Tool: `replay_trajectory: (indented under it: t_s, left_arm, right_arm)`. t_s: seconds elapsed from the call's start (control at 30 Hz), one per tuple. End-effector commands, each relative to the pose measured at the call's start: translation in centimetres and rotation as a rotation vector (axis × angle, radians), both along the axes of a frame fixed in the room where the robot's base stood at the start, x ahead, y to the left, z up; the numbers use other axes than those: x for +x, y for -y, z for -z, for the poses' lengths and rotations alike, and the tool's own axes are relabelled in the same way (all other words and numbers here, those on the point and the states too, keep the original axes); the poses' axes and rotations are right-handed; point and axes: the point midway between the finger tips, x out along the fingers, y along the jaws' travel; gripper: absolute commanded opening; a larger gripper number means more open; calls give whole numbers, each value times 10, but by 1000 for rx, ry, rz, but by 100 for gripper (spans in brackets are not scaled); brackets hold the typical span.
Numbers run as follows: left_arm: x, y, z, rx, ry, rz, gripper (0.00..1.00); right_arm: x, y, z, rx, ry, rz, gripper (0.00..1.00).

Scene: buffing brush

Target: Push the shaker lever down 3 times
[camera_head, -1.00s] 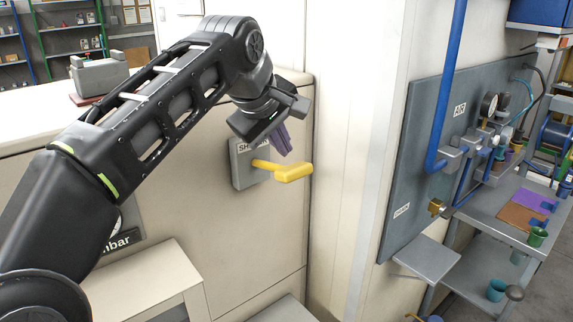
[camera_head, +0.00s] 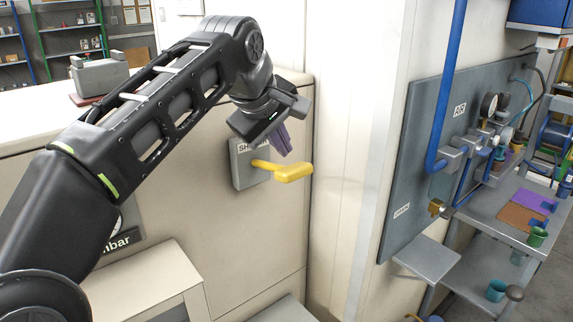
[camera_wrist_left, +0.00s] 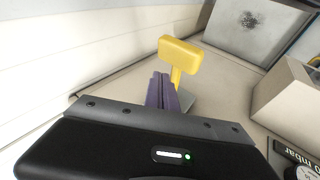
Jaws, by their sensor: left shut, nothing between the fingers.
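The yellow shaker lever (camera_head: 293,173) sticks out from a grey plate (camera_head: 241,176) labelled as the shaker on the beige cabinet side. Its bar-shaped handle lies about level in the head view. My left gripper (camera_head: 284,151) is shut and empty, its purple fingers pointing down just above the lever. In the left wrist view the shut fingers (camera_wrist_left: 161,82) are beside the yellow handle (camera_wrist_left: 180,52). I cannot tell whether they touch it. My right gripper is out of view.
A grey panel (camera_head: 400,165) with a blue pipe (camera_head: 444,100) and gauges stands at right. A shelf cart (camera_head: 484,209) with cups is beside it. A pale box-like ledge (camera_head: 150,275) is below my left arm. A grey device (camera_head: 101,75) sits on the cabinet top.

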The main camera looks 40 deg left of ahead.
Motion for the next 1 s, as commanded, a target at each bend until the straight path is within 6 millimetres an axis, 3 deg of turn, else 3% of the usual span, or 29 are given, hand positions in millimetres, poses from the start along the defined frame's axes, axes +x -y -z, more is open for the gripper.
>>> replay_trajectory:
  t_s: [1.0]
  left_arm:
    - [-1, 2, 8, 0, 0, 0, 0]
  right_arm:
    - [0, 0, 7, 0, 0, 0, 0]
